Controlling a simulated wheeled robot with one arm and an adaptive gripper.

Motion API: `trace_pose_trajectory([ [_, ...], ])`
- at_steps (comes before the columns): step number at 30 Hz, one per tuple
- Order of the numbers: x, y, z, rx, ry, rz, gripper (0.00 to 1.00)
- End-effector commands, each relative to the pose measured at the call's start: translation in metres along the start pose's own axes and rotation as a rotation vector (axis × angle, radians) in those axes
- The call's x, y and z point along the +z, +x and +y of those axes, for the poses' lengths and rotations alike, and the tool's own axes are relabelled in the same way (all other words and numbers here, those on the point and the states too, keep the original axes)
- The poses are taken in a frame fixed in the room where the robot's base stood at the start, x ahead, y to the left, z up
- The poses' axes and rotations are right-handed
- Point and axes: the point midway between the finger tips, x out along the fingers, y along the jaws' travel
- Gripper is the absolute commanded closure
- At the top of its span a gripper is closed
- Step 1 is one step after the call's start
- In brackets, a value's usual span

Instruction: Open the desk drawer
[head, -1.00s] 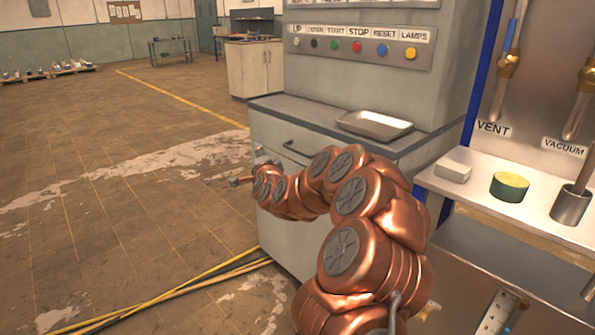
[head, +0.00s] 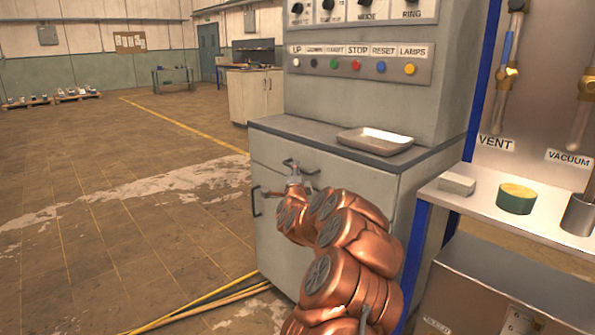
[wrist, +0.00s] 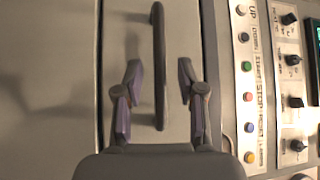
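The desk drawer (head: 345,180) is the grey upper front panel of the desk, below its dark top, and looks closed. Its dark bar handle (head: 312,172) is partly hidden by my gripper (head: 293,173) in the head view. In the wrist view the handle (wrist: 159,45) runs up and down the picture across the drawer front (wrist: 180,30). My gripper (wrist: 160,66) is open, with one finger on each side of the handle. There are gaps between the fingers and the bar; I see no contact. The exact depth is unclear.
A metal tray (head: 375,141) lies on the desk top. A lower front with its own handle (head: 257,203) is below the drawer. A button panel (head: 360,63) rises behind. A shelf (head: 540,215) stands at right, cables (head: 200,305) lie on the floor, and open floor extends left.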

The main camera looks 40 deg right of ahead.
Motion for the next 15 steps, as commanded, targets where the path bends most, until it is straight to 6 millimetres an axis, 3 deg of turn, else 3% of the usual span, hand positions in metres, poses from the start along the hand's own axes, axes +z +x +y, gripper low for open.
trace_pose_trajectory([
  [9, -0.001, 0.023, 0.002, 0.001, 0.000, 0.002, 0.61],
  [15, -0.001, 0.029, 0.000, 0.000, 0.001, 0.002, 0.61],
])
